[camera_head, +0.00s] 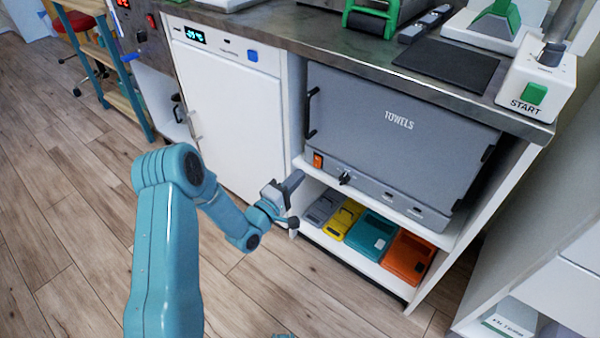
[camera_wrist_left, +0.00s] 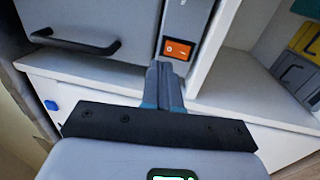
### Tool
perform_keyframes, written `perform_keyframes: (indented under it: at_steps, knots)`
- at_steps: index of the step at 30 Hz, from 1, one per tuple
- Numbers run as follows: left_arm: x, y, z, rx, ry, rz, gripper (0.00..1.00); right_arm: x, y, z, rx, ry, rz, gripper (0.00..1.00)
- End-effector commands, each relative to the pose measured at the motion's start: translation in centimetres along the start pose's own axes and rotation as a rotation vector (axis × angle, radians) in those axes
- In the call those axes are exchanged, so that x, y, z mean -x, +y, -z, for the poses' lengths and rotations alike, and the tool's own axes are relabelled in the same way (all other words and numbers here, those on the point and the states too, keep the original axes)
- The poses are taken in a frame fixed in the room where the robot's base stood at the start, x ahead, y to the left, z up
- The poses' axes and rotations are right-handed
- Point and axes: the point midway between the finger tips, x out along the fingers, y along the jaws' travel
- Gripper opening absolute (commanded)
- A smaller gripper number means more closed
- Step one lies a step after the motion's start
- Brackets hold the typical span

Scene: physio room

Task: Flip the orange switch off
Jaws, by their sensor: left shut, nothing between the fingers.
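The orange switch (camera_head: 318,160) is a small rocker at the lower left of the grey towel cabinet (camera_head: 400,125) in the head view. In the left wrist view the switch (camera_wrist_left: 178,48) shows near the top middle, with pale marks on its face. My left gripper (camera_head: 297,178) is shut and empty, just below and left of the switch in the head view. In the left wrist view its fingertips (camera_wrist_left: 160,66) are together just below the switch. Whether they touch the panel I cannot tell. My right gripper is not in view.
A dark knob (camera_head: 345,179) sits right of the switch. The cabinet's black handle (camera_head: 311,112) is above it. A shelf below holds several coloured cases, one of them orange (camera_head: 408,257). A white fridge-like unit (camera_head: 228,110) stands to the left. The floor in front is clear.

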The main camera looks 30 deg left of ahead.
Motion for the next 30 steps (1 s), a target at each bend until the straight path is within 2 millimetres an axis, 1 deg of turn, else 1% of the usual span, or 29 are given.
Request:
perform_keyframes:
  at_steps: [1,6,9,12,18,30]
  knots:
    - [0.8,0.4,0.1,0.001,0.003,0.003,0.00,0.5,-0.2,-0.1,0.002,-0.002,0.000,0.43]
    - [3.8,1.1,0.1,0.001,0.003,0.004,0.00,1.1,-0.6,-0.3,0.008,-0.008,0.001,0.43]
    - [5.3,1.4,0.1,0.001,0.003,0.003,0.00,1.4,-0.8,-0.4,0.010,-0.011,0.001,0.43]
    - [6.3,1.6,0.1,0.001,0.002,0.002,0.00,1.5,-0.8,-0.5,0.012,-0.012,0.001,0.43]
    - [7.1,1.7,0.1,0.000,0.001,0.000,0.00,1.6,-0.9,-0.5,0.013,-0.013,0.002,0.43]
    - [7.2,1.7,0.1,0.000,0.001,0.000,0.00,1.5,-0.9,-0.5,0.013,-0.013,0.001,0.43]
